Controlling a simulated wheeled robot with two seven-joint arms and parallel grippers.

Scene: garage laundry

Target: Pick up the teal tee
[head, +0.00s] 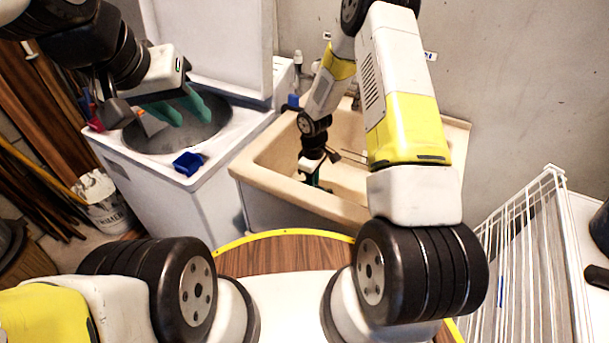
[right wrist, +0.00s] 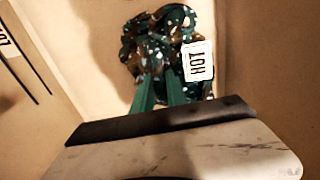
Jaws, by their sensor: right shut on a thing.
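The teal tee (right wrist: 150,45) is a crumpled dark teal cloth with white and brown patches, low in the beige sink in the right wrist view. My right gripper (right wrist: 165,85) is shut on it, its green fingers pressed into the near side of the bundle. In the head view my right gripper (head: 314,181) reaches down into the sink basin, and the tee is mostly hidden there. My left gripper (head: 183,110) is open and empty, with its teal fingers apart above the washer opening.
The beige sink (head: 262,188) has walls close around my right gripper. The white washer (head: 225,150) stands left of it with its lid up and a blue item (head: 188,162) on its front edge. A white wire rack (head: 515,240) is at the right.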

